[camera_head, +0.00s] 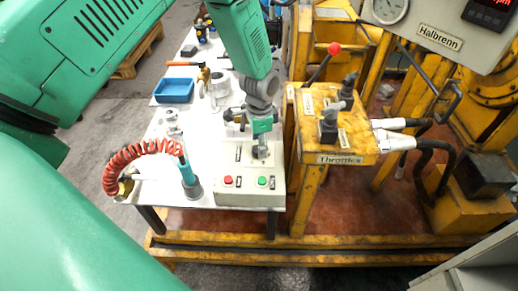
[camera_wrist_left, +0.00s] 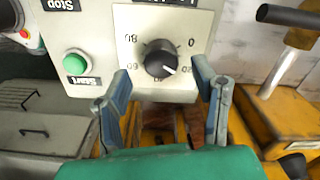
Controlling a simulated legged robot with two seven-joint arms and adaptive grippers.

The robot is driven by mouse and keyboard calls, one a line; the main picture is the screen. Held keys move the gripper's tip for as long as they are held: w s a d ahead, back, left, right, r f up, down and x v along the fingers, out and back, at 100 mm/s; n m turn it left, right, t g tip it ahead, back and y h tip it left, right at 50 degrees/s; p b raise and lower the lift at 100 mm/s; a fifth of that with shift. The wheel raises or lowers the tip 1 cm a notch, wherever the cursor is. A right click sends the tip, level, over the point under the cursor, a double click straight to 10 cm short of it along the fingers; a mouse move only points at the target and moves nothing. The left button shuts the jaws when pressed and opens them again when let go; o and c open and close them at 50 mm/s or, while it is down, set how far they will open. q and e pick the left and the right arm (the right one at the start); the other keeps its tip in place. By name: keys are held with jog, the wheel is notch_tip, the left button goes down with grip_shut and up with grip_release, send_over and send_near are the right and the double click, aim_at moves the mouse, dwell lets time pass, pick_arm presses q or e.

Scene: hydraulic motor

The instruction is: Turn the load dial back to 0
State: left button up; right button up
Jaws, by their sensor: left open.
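The load dial (camera_wrist_left: 160,58) is a round black knob on a pale panel in the left wrist view. Its white mark points down and right, toward the 20. The 0 stands at its upper right in that view, and the 80 at its upper left. My left gripper (camera_wrist_left: 161,72) is open, with one blue-grey finger on each side of the knob's lower part; I cannot tell whether they touch it. In the head view my left gripper (camera_head: 262,150) is over the control box (camera_head: 235,197) and hides the dial. My right gripper is not in view.
A green Start button (camera_wrist_left: 76,63) sits left of the dial, and a red button (camera_head: 228,180) is on the same box. The yellow Throttles stand (camera_head: 340,158) with levers is close on the right. A red coiled hose (camera_head: 130,155) and blue tray (camera_head: 174,91) are left.

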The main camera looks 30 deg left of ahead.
aim_at(256, 148)
pick_arm(q)
jog(key=shift+d+f, duration=0.2)
jog(key=shift+f, duration=0.75)
jog(key=shift+a+f, duration=0.1)
jog(key=shift+f, duration=0.15)
jog(key=shift+a+f, duration=0.25)
jog(key=shift+a, duration=0.4)
jog(key=c, duration=0.9)
jog(key=shift+d+r, duration=0.1)
jog(key=shift+d, duration=0.1)
jog(key=shift+c, duration=1.1)
jog(key=shift+w+d, duration=0.1)
jog(key=shift+d, duration=0.15)
jog(key=shift+r, duration=0.1)
jog(key=shift+a, duration=0.15)
